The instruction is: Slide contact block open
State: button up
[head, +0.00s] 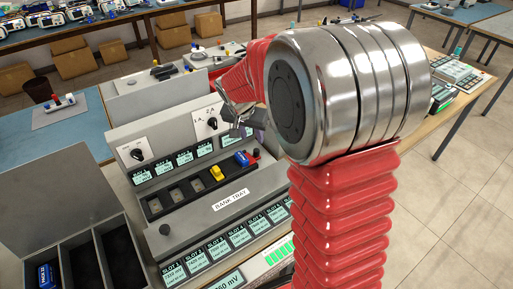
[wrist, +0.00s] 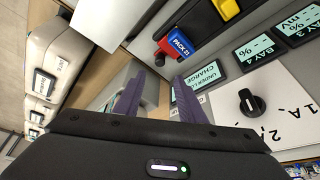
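No part is labelled as the contact block, and I cannot tell which one it is. The black bay strip (head: 183,192) on the grey charger bank holds a yellow block (head: 217,173) and, right of it, a blue pack with a red end (head: 242,158). In the wrist view the blue pack (wrist: 181,44) reads "PACK 21", and the yellow block (wrist: 228,9) is at the top edge. My gripper (wrist: 156,92) is open and empty, its two purple fingers apart just below the pack in that view. In the head view my gripper (head: 240,122) is above the bank's far right, partly hidden by my arm.
A selector dial (wrist: 250,102) sits on a white plate beside my gripper. The bank tray (head: 232,198) has a row of lit slot displays. An open grey case (head: 85,237) stands at lower left with a blue pack (head: 46,275) inside.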

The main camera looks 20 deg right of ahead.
aim_at(256, 149)
jog(key=x, duration=1)
jog(key=shift+w+f, duration=0.1)
jog(key=shift+f, duration=0.05)
jog(key=shift+c, duration=0.3)
grip_shut()
